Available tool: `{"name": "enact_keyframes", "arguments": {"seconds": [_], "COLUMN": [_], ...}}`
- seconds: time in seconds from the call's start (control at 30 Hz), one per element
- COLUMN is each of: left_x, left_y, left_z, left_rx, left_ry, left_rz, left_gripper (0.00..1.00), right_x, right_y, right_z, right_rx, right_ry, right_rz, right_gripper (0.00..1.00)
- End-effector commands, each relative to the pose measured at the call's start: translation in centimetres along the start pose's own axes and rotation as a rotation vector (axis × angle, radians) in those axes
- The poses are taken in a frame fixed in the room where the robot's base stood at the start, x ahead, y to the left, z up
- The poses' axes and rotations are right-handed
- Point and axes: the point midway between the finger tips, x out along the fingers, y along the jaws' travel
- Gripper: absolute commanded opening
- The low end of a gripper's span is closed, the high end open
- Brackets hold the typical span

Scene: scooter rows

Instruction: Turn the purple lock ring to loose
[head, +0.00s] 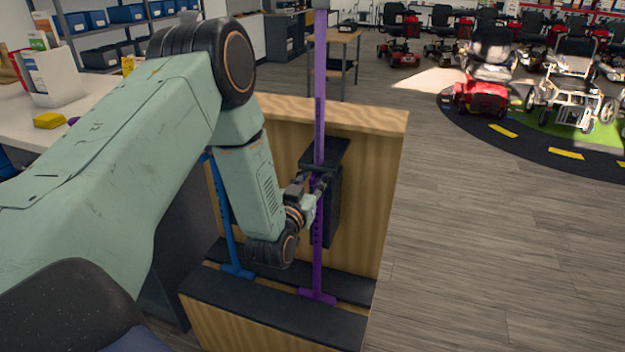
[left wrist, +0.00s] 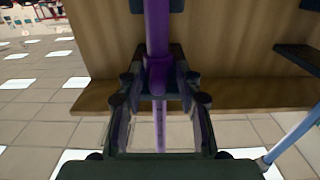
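The purple pole (head: 319,120) stands upright in front of a wooden panel, its foot in a dark-topped base. In the left wrist view, the purple lock ring (left wrist: 158,74) is a wider collar around the pole. My left gripper (head: 318,183) reaches the pole from the left at mid-height. In the left wrist view, its fingers (left wrist: 156,80) stand on either side of the ring, apart, with narrow gaps seeming to show beside it. In the head view the fingers cover the ring, and its turned position cannot be read. My right gripper is not in view.
A blue pole (head: 225,215) stands left of the purple one, partly behind my arm. A black box-like holder (head: 331,215) is on the wooden panel (head: 378,190) behind the purple pole. A white counter (head: 95,115) lies left. Open floor (head: 480,240) spreads right.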

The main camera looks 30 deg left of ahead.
Motion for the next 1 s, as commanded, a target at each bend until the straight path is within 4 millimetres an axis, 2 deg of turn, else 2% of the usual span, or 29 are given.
{"name": "enact_keyframes", "arguments": {"seconds": [0.03,0.37,0.77,1.0], "left_x": [-0.01,0.00,0.10,0.17], "left_y": [0.06,0.11,0.14,0.62], "left_z": [0.01,-0.02,-0.14,-0.15], "left_rx": [0.000,0.000,0.000,0.000], "left_ry": [0.000,0.001,0.005,0.009], "left_rz": [0.001,0.000,-0.011,-0.083], "left_gripper": [0.28,0.00,0.00,0.00], "right_x": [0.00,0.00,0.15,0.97], "right_y": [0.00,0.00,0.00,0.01], "right_z": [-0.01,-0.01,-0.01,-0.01], "right_rx": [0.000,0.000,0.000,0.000], "right_ry": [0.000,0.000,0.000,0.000], "right_rz": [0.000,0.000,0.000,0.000], "right_gripper": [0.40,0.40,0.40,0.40]}}
